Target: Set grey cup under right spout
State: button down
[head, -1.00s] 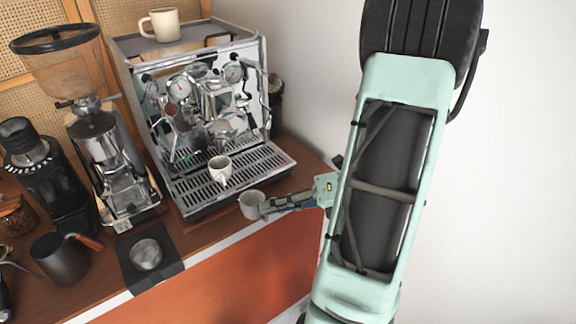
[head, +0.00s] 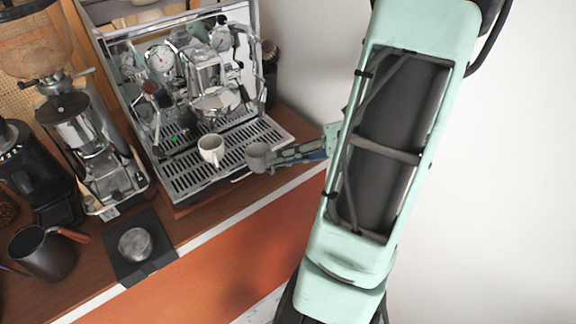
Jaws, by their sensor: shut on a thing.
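The grey cup (head: 257,157) is held by my gripper (head: 271,156) at the front right edge of the espresso machine's drip tray (head: 187,176). My gripper is shut on the cup from the right; its fingertips are small and partly hidden by the cup. A white cup (head: 211,150) stands on the drip tray just left of the grey cup, below the machine's brew group (head: 217,101). The spouts themselves are too small to make out clearly. I cannot tell whether the grey cup touches the tray.
The espresso machine (head: 120,62) stands at the back. Grinders stand to its left, one of them chrome (head: 88,150). A dark pitcher (head: 42,253) and a tamper on a black mat (head: 158,260) are at the front left. The right of the drip tray has bare slats.

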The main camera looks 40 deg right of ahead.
jog(key=shift+w+a+f+p, duration=0.15)
jog(key=shift+w+p, duration=0.1)
jog(key=shift+w, duration=2.3)
jog(key=shift+w+a+f+p, duration=0.15)
jog(key=shift+w+p, duration=0.1)
jog(key=shift+w, duration=2.3)
jog(key=shift+d+f+n+b, duration=0.1)
jog(key=shift+f+n+b, duration=0.2)
jog(key=shift+n+b, duration=0.2)
jog(key=c, duration=2)
grip_release()
jog(key=v, duration=1.2)
jog(key=shift+d, duration=0.1)
